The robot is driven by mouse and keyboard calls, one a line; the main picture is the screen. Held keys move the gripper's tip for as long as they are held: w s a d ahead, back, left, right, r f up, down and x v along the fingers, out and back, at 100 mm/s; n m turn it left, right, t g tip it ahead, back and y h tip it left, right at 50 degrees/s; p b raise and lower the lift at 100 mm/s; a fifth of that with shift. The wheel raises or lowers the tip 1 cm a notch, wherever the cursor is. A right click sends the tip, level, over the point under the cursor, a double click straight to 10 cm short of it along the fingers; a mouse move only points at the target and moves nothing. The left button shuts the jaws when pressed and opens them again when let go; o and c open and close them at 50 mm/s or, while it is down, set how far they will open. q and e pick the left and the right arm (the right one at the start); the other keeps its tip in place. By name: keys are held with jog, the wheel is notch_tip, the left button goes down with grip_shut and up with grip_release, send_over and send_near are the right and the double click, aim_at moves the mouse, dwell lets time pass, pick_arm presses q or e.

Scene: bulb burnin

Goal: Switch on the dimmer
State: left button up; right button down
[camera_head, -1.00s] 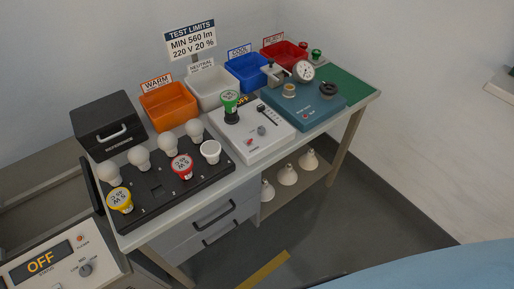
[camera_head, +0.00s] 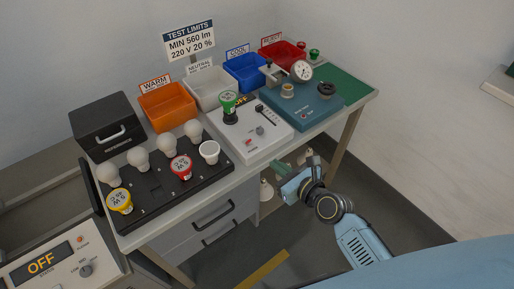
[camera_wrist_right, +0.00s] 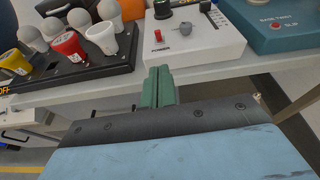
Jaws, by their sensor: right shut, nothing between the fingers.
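In the right wrist view the red switch (camera_wrist_right: 158,36) and grey knob (camera_wrist_right: 185,29) show on the white front. A green-topped bulb (camera_head: 229,102) stands in its black socket. My right gripper (camera_head: 281,167) is in front of the bench, below the dimmer; its green fingers (camera_wrist_right: 157,88) are shut, empty and apart from the box. My left gripper is out of view.
A black rack (camera_head: 148,207) with several bulbs stands left of the dimmer. A blue base-twist tester (camera_head: 318,117) stands right. Coloured bins, including an orange one (camera_head: 167,105), line the back. The bench's front edge (camera_wrist_right: 100,95) lies near my right fingers.

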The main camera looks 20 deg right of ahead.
jog(key=shift+w+r, duration=0.1)
jog(key=shift+r, duration=0.35)
jog(key=b, duration=0.2)
send_near(249, 143)
jog(key=x, duration=0.5)
jog(key=shift+w+a, duration=0.15)
